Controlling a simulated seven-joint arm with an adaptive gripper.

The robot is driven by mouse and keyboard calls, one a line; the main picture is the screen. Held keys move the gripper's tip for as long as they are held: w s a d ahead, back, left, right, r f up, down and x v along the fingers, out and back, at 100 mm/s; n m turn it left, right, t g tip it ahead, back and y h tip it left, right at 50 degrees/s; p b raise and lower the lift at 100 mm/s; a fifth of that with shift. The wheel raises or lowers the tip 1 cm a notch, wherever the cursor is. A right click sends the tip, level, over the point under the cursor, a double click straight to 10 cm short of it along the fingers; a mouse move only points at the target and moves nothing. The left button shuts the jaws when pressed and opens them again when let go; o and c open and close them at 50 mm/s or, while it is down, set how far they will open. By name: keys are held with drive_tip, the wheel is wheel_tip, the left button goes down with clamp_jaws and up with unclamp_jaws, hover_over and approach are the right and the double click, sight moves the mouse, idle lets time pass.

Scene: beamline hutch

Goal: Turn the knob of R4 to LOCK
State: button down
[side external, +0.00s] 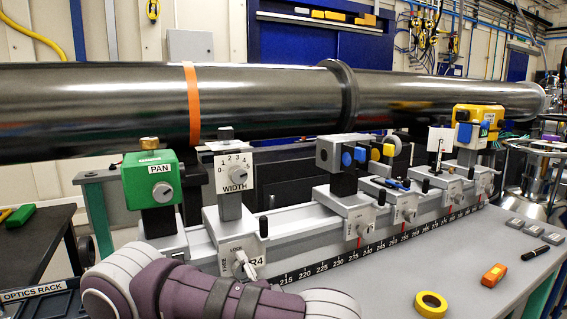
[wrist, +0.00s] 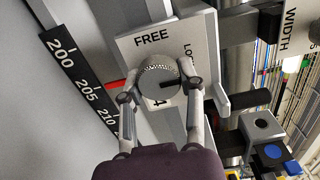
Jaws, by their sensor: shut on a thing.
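The R4 carriage (side external: 228,262) sits at the near left end of the rail, with FREE and LOCK printed on its face. Its round knurled knob (wrist: 158,80) shows in the wrist view, and its black mark points right, towards the partly hidden LOCK label (wrist: 189,50). The FREE label (wrist: 151,38) is above the knob. My gripper (wrist: 160,88) is shut on the knob, one finger on each side; the right finger covers part of LOCK. In the side view my gripper (side external: 245,266) is at the carriage face and mostly hides the knob.
A WIDTH dial (side external: 236,174) stands above R4, and a green PAN box (side external: 152,180) is to its left. Other carriages with knobs (side external: 361,222) stand farther right on the rail. Yellow tape (side external: 431,304) and an orange tool (side external: 493,275) lie on the table's right.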

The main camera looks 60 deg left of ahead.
drive_tip(key=c, duration=0.7)
unclamp_jaws()
drive_tip(key=d, duration=1.2)
